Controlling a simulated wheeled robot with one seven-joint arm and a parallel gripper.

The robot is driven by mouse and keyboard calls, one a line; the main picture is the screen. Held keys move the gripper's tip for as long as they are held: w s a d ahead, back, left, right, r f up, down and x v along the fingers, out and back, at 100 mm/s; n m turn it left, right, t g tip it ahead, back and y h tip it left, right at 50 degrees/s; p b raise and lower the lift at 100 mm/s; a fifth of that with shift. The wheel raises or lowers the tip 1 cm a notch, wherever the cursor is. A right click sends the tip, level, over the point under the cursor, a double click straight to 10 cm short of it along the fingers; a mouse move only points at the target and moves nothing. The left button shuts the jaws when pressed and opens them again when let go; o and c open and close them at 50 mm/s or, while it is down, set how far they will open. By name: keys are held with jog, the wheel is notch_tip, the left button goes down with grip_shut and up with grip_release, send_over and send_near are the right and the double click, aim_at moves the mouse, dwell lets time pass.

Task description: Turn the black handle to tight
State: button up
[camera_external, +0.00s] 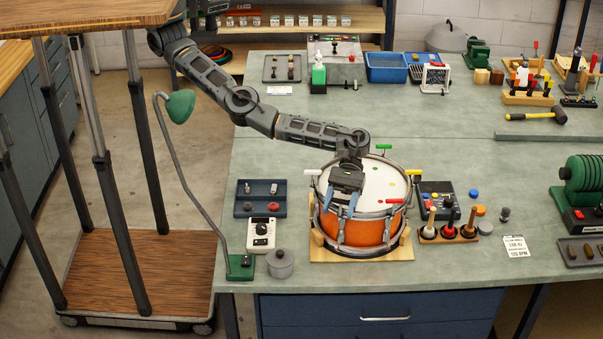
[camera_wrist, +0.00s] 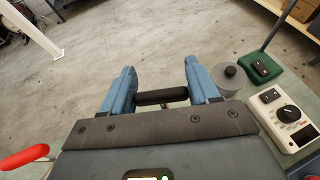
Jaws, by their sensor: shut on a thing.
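The black handle (camera_wrist: 160,97) is a short dark bar lying crosswise between the two blue fingers of my gripper (camera_wrist: 160,88) in the wrist view. My gripper is shut on it, with a finger at each end. In the external view my gripper (camera_external: 340,208) points down at the near left rim of the orange drum (camera_external: 365,231). There the black handle is hidden or too small to make out. I cannot tell how far it is turned.
A red handle (camera_wrist: 25,156) shows at lower left in the wrist view. A white dial box (camera_external: 261,234), a grey lidded pot (camera_external: 280,263) and a green-based lamp (camera_external: 241,267) stand left of the drum. A wooden tool block (camera_external: 447,238) stands close on its right.

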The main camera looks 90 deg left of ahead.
jog(key=shift+s+m+g+b, duration=0.15)
jog(key=shift+m+g+b, duration=0.6)
jog(key=shift+b, duration=0.65)
jog(key=shift+d+r+y+b, duration=0.1)
jog(key=shift+r+y+b, duration=0.05)
jog(key=shift+y+b, duration=0.15)
jog(key=o, duration=1)
jog(key=shift+c, duration=0.2)
jog(key=shift+p+v, duration=0.45)
jog(key=shift+v, duration=3.4)
